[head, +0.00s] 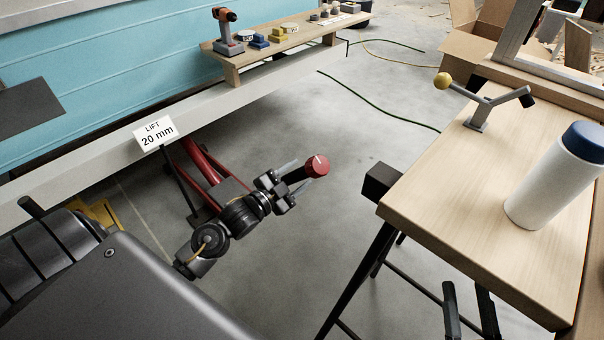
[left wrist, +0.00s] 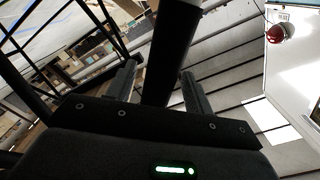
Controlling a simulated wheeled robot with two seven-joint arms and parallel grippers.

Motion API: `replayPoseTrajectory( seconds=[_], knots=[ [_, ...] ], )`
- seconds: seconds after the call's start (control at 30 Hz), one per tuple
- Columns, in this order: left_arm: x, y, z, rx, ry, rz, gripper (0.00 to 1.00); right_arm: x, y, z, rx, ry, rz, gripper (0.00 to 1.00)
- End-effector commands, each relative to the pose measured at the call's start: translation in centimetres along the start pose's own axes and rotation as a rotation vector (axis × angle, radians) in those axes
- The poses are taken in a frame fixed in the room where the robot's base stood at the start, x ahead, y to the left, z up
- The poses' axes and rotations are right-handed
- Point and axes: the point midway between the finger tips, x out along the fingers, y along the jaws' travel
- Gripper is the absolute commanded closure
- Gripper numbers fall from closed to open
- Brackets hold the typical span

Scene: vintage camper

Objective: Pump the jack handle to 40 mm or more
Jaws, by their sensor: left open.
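The jack (head: 207,172) has red arms and stands on the floor under the camper's edge. Its handle ends in a round red grip (head: 317,166). The lift sign (head: 156,133) reads 20 mm. My left gripper (left wrist: 155,85) shows in the left wrist view with its fingers apart. A dark bar (left wrist: 172,45) runs between or beyond them; I cannot tell what it is or whether they touch it.
A wooden workbench (head: 455,200) on black trestle legs stands at the right, holding a white bottle (head: 550,185) with a blue cap and a metal stand (head: 480,115). A low wooden shelf (head: 290,50) with small items is at the back. Hoses (head: 385,103) lie on the floor.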

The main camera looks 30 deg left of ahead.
Motion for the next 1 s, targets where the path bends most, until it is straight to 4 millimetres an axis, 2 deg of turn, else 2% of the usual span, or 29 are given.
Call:
replayPoseTrajectory(
  seconds=[0.2,0.53,0.9,0.93,1.0],
  knots=[
    [2.0,0.1,0.1,0.0,-0.001,0.001,0.48,0.0,0.4,-0.6,-0.003,0.057,0.012,0.64],
    [2.3,0.0,0.0,0.0,-0.001,0.001,0.48,0.1,0.5,-0.7,-0.004,0.067,0.015,0.64],
    [2.3,0.0,0.0,0.0,-0.001,0.001,0.96,0.1,0.5,-0.7,-0.004,0.066,0.015,0.64],
    [2.3,0.0,0.0,0.0,-0.001,0.001,1.0,0.1,0.5,-0.7,-0.004,0.066,0.015,0.64],
    [2.3,0.0,0.0,0.0,-0.001,0.001,1.0,0.1,0.5,-0.7,-0.004,0.065,0.015,0.64]
  ],
)
